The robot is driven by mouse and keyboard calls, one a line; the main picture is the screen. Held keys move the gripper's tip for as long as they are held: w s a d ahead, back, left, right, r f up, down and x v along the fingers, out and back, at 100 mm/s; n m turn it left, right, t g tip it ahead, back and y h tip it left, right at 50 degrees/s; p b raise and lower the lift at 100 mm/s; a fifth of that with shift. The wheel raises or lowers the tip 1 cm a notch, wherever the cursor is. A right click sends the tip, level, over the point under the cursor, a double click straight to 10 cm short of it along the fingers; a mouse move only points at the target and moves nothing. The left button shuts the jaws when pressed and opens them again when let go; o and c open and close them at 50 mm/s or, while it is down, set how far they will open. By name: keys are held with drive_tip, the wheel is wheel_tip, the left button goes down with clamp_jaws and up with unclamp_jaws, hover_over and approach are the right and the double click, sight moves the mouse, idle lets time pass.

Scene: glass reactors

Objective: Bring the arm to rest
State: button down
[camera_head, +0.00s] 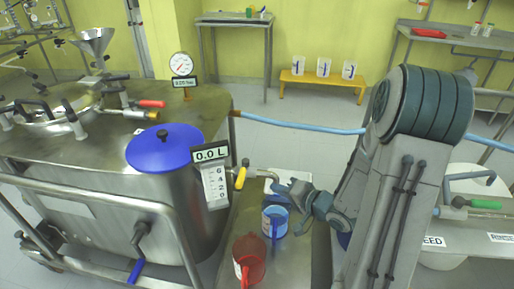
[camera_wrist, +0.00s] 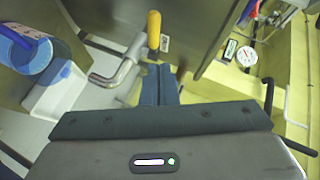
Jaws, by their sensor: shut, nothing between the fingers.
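My arm reaches down from the right in the head view, bent at a large teal joint. My gripper (camera_head: 280,188) is above the small steel bench (camera_head: 290,258), close to the blue jug (camera_head: 274,222) and near the yellow-handled tap (camera_head: 241,177). In the wrist view my gripper's fingers (camera_wrist: 158,80) lie together, shut, with nothing between them. The tap's steel spout (camera_wrist: 118,74) and yellow handle (camera_wrist: 153,28) are just beyond the fingers. The blue jug (camera_wrist: 28,55) is at upper left there, apart from the fingers.
A red jug (camera_head: 249,262) stands on the bench in front of the blue one. The steel vessel with a blue lid (camera_head: 165,147) and a "0.0 L" display (camera_head: 210,153) is at left. A white basin (camera_head: 465,183) is at right. A blue hose (camera_head: 300,124) runs behind my arm.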

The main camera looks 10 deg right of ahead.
drive_tip(key=s+d+r+n+g+h+p, duration=0.1)
drive_tip(key=d+r+n+h+p, duration=0.15)
drive_tip(key=r+h+p, duration=0.35)
drive_tip(key=s+d+r+n+g+h+p, duration=0.1)
drive_tip(key=d+r+g+h+p, duration=0.2)
drive_tip(key=r, duration=0.4)
drive_tip(key=s+a+r+n+g+p, duration=0.1)
drive_tip(key=s+a+r+g+p, duration=0.1)
drive_tip(key=s+r, duration=0.4)
drive_tip(key=s+a+r+n+g+p, duration=0.2)
drive_tip(key=s+a+r+p, duration=0.1)
drive_tip(key=s+r, duration=0.4)
drive_tip(key=s+a, duration=0.1)
drive_tip(key=s, duration=0.2)
drive_tip(key=shift+s+a+g+y, duration=0.3)
drive_tip(key=shift+s+a, duration=0.05)
drive_tip(key=shift+a, duration=0.05)
